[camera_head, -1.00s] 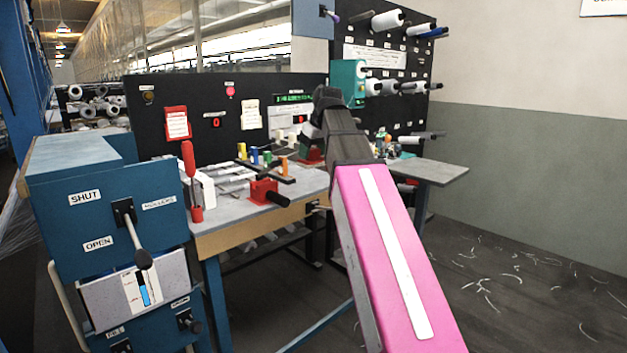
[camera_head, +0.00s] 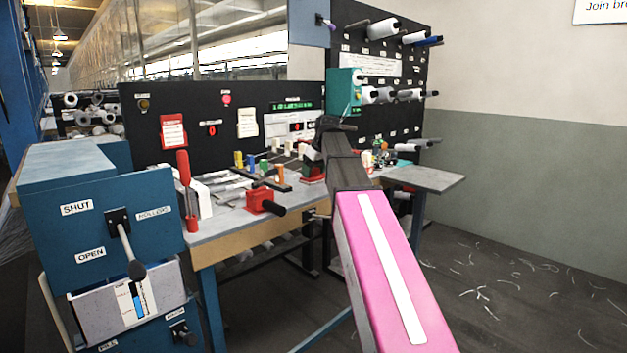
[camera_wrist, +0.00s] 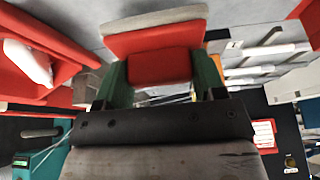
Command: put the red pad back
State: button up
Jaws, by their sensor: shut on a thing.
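The red pad (camera_wrist: 150,65), a block with a grey strip along its far edge, is held between the two green fingers of my gripper (camera_wrist: 160,78) in the wrist view. The fingers press on its two sides. In the head view my own arm hides the fingers and the held pad. My wrist is over the back of the workbench (camera_head: 225,222), in front of the black panel. A red tray-like part (camera_wrist: 45,50) with a white piece in it lies at the left of the wrist view. I cannot tell whether the pad touches anything below.
A red clamp with a black handle (camera_head: 262,201) stands at the bench front. Several coloured bobbins (camera_head: 263,166) stand behind it. A blue cabinet (camera_head: 100,215) with a lever is at the left. A teal box (camera_head: 344,92) is close to my wrist. A grey side shelf (camera_head: 425,178) is at the right.

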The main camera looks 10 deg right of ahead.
aim_at(315, 174)
jog(key=shift+f, duration=1.7)
jog(key=shift+f, duration=0.1)
jog(key=o, duration=0.9)
jog(key=v, duration=1.2)
